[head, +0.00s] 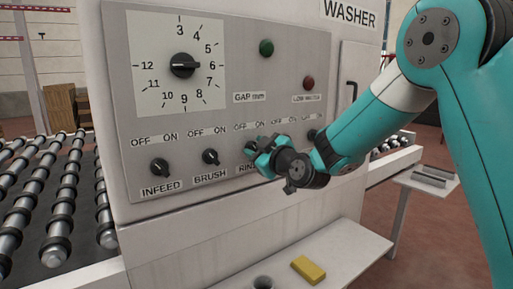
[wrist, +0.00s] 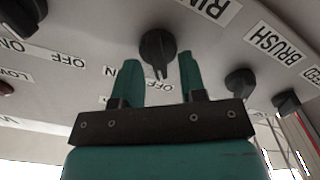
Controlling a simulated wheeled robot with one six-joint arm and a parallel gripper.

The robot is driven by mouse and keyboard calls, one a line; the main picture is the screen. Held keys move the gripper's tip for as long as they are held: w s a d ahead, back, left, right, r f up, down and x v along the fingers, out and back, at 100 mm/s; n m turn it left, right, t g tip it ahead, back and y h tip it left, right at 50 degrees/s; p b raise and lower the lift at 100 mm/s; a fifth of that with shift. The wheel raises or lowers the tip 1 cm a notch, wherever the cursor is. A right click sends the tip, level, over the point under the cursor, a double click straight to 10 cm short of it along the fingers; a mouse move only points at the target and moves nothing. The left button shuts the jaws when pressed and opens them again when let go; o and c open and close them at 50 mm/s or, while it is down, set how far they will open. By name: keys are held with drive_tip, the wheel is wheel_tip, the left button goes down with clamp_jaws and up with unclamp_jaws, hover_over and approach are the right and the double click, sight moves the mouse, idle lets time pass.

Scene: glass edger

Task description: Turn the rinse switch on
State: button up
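The rinse switch (wrist: 157,46) is a black rotary knob on the grey control panel, below OFF and ON labels. In the wrist view it stands between the two teal fingers of my gripper (wrist: 158,80). The fingers are apart, one on each side of the knob, with a visible gap to it. Whether the fingertips reach past the knob is hard to tell. In the head view my gripper (head: 258,158) is at the panel and hides most of the switch and part of its RINSE label (head: 244,168). The switch's marker seems to point towards the OFF label in the wrist view.
The infeed knob (head: 159,167) and brush knob (head: 210,157) sit left of my gripper; another knob (head: 312,134) is close on its right. A large dial (head: 184,66) and two lamps are above. A shelf (head: 345,252) below holds a yellow block (head: 308,269).

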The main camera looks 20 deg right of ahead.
clamp_jaws()
drive_tip(key=shift+a, duration=0.2)
drive_tip(key=shift+d, duration=0.15)
drive_tip(key=shift+w+d+f+m+b, duration=0.15)
drive_tip(key=shift+m+b, duration=0.55)
drive_tip(key=shift+m, duration=1.6)
drive_tip(key=shift+s+d+r+m+b, duration=0.15)
drive_tip(key=shift+m+b, duration=0.6)
drive_tip(key=shift+m, duration=1.55)
drive_tip(key=shift+w+d+f+m+b, duration=0.15)
drive_tip(key=shift+m+b, duration=0.55)
drive_tip(key=shift+m, duration=1.6)
